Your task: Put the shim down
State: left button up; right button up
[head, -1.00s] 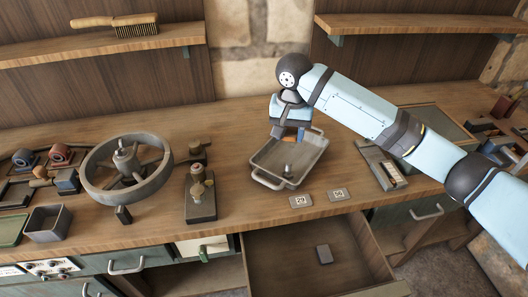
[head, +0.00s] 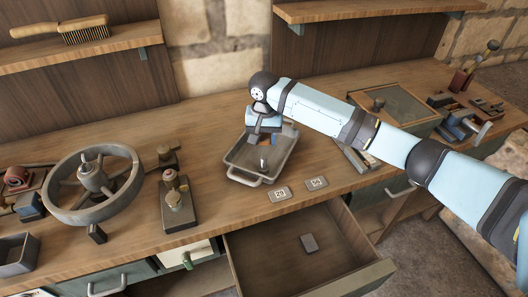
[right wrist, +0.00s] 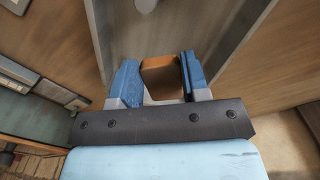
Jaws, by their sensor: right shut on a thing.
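My right gripper (head: 266,129) is over the far end of a grey metal tray (head: 239,178) on the bench. In the right wrist view its two blue fingers (right wrist: 159,80) are shut on an orange-brown block (right wrist: 162,76), which I take to be the shim. The block sits between the fingers, with the grey tray surface beyond it. I cannot tell whether the block touches the tray floor. A small grey cylindrical part (head: 263,164) stands in the tray; a pale rounded part (right wrist: 146,4) shows at the top of the wrist view. My left gripper is out of view.
A spoked flywheel (head: 93,180) and a valve-like fixture (head: 176,201) stand to the left.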

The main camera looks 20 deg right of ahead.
aim_at(264, 152)
jog(key=shift+f, duration=2.8)
jog(key=o, duration=1.1)
jog(key=shift+f, duration=0.1)
notch_tip(264, 152, up, 12)
jog(key=shift+r, duration=0.15)
